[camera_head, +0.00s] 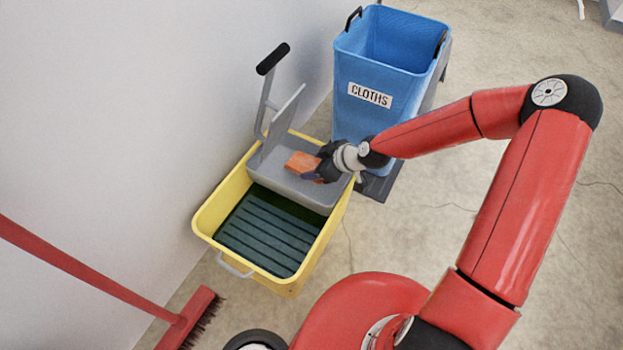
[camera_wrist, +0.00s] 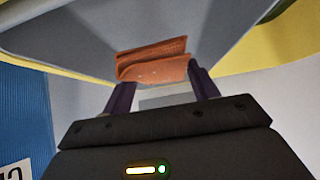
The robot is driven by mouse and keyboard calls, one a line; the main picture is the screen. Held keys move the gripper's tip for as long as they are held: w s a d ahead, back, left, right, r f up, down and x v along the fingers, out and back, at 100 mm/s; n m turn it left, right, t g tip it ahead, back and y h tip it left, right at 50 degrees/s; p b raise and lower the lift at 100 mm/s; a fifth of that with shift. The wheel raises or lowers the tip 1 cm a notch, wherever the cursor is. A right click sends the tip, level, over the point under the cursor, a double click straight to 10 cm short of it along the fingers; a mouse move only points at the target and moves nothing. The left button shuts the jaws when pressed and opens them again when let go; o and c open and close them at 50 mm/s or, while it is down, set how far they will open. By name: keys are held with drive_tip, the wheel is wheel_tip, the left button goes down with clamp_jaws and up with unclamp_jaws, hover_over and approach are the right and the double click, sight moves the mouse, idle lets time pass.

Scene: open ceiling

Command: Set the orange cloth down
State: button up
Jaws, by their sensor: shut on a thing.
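The orange cloth (camera_head: 301,163) is a small folded piece at the end of my gripper (camera_head: 322,164). My gripper is shut on it, over the grey wringer tray (camera_head: 318,194) at the back of the yellow mop bucket (camera_head: 207,214). In the wrist view the cloth (camera_wrist: 153,66) sits between the two dark fingers of my gripper (camera_wrist: 160,80), close to the grey wringer surface (camera_wrist: 70,40). I cannot tell whether the cloth touches the tray.
A blue bin (camera_head: 392,108) labelled CLOTHS stands behind the bucket. The wringer's lever (camera_head: 268,90) rises at the left, near the white wall (camera_head: 110,120). A red broom (camera_head: 185,318) is at the lower left. Bare concrete floor (camera_head: 540,220) lies to the right.

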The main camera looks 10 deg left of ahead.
sight(316, 184)
drive_tip(key=shift+f+b, duration=0.5)
drive_tip(key=shift+f, duration=2.35)
drive_tip(key=shift+f, duration=0.2)
drive_tip(key=o, duration=1)
drive_tip(key=shift+r, duration=0.1)
drive_tip(key=shift+c, duration=0.2)
